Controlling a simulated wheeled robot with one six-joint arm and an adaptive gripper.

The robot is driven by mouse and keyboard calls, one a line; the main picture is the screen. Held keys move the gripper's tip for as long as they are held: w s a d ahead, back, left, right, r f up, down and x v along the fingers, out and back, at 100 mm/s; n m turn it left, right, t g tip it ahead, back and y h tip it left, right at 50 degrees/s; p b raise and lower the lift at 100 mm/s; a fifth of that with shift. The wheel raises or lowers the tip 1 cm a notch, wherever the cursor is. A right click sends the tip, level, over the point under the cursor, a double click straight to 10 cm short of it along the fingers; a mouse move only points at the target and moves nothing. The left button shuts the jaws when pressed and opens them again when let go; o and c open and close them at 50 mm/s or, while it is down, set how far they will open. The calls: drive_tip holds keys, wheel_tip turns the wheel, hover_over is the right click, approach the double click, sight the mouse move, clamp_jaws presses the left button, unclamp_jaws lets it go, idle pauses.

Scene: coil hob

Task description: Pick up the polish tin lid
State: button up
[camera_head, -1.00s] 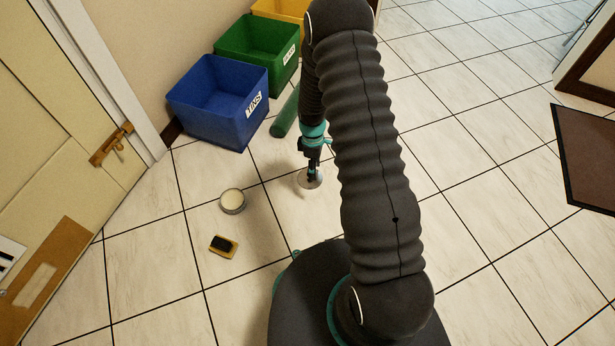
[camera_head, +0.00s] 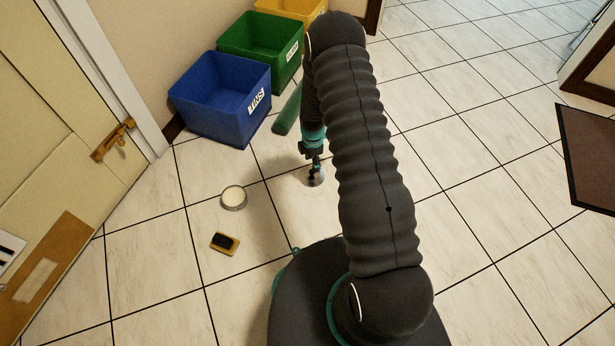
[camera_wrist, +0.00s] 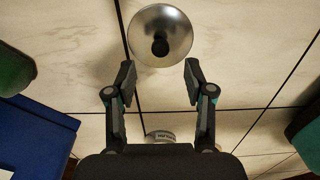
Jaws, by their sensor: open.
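The polish tin lid is a round, shiny silver disc with a dark spot near its middle, at the top of the wrist view (camera_wrist: 175,20). My gripper (camera_wrist: 160,72) is open and empty, its two fingers apart just below the lid in that picture. In the head view the gripper (camera_head: 314,172) is over the lid, which is partly hidden by it. I cannot tell the height of the fingertips above the floor. A round tin with a pale top (camera_head: 234,197) stands on the floor to the left; part of it shows between the fingers in the wrist view (camera_wrist: 160,136).
A dark-topped yellow block (camera_head: 224,243) lies left of my base. A blue bin (camera_head: 219,98), a green bin (camera_head: 262,45) and a yellow bin (camera_head: 290,9) line the wall. Floor to the right is clear up to a brown mat (camera_head: 590,155).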

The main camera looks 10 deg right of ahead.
sight(312, 174)
drive_tip(key=shift+f+b, duration=0.35)
drive_tip(key=shift+f, duration=3)
clamp_jaws()
